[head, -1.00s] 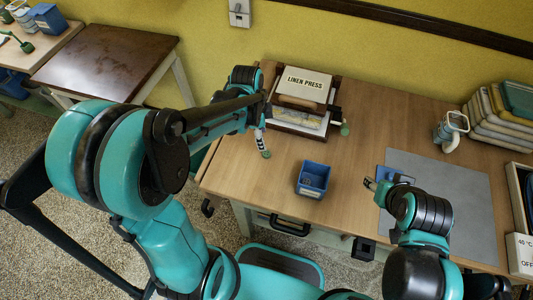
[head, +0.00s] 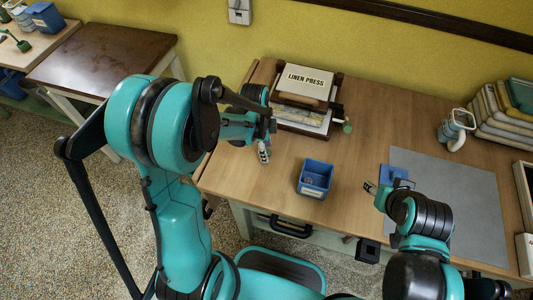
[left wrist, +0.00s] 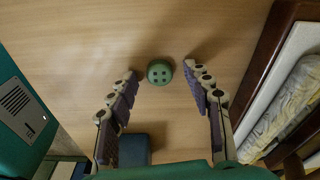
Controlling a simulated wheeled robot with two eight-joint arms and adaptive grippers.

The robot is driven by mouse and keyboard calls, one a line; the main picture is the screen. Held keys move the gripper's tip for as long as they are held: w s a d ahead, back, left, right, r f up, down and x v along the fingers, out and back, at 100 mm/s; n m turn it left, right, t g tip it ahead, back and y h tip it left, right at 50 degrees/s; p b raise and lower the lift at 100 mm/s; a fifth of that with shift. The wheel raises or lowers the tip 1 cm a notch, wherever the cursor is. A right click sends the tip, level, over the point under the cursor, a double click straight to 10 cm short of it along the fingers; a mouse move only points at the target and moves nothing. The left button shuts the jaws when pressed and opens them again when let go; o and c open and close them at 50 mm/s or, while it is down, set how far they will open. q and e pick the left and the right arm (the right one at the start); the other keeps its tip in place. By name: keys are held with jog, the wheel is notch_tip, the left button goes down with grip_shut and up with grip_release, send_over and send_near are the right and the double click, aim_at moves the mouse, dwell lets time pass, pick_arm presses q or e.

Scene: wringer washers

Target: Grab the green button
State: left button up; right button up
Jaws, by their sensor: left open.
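The green button (left wrist: 159,72), round with several holes, lies flat on the wooden table in the left wrist view. My left gripper (left wrist: 162,78) is open, with its two fingers on either side of the button and nothing between them but the button on the table below. In the head view my left gripper (head: 264,154) points down at the table left of the linen press, and it hides the button. My right gripper (head: 370,187) is over the table near the grey mat; whether its jaws are open is too small to tell.
The linen press (head: 305,77) stands close to the left gripper's right. A blue bin (head: 316,176) with something small in it stands on the table (head: 345,155).

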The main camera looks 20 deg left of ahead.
pick_arm(q)
jog(key=shift+r, duration=0.1)
jog(key=c, duration=0.8)
jog(key=shift+c, duration=0.2)
